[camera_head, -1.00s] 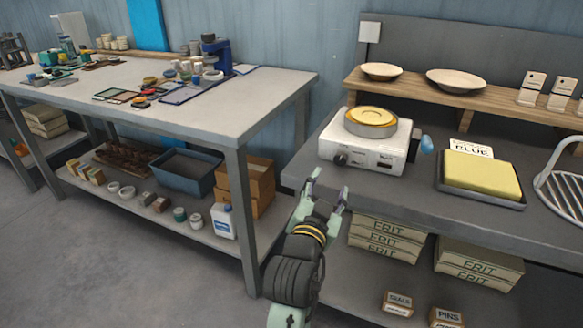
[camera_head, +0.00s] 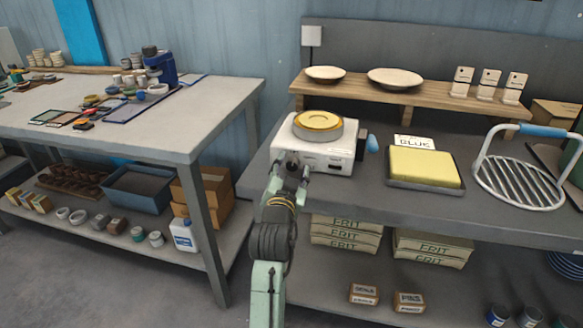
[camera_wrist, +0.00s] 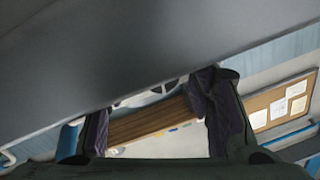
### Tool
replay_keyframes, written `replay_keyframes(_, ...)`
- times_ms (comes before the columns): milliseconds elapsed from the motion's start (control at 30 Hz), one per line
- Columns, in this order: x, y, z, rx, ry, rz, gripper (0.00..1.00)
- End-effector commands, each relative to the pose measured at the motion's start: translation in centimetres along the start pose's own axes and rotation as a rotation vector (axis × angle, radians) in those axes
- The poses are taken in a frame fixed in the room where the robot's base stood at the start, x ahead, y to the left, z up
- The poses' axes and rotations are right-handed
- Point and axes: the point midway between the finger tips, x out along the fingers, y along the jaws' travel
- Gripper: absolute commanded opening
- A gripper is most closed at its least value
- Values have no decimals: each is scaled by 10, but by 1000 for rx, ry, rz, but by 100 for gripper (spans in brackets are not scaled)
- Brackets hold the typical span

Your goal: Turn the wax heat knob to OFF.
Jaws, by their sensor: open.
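The white wax heater (camera_head: 330,158) stands at the left end of the grey bench, with a round pan of yellow wax (camera_head: 318,121) on top. Its dark heat knob (camera_head: 292,158) is on the front face at the left, partly hidden by my fingers. My gripper (camera_head: 290,170) is open at the heater's front, with its fingertips around or just before the knob. I cannot tell whether they touch it. The knob's setting is too small to read. In the wrist view my two dark fingers (camera_wrist: 160,115) are apart; the knob is not recognisable there.
A tray with a yellow block (camera_head: 425,168) and a wire rack (camera_head: 515,183) stand right of the heater. A blue-tipped part (camera_head: 373,143) sticks out at the heater's right side. A wooden shelf (camera_head: 350,88) with two bowls is behind. Frit boxes (camera_head: 345,232) lie below the bench.

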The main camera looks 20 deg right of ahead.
Motion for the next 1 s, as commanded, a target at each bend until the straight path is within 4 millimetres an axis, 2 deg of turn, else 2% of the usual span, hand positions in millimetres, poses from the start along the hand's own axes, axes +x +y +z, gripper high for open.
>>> replay_keyframes(167,0,0,0,0,0,0,48)
replay_keyframes(900,0,0,0,-1,0,0,0)
replay_keyframes(1000,0,0,-1,-27,-3,1,0)
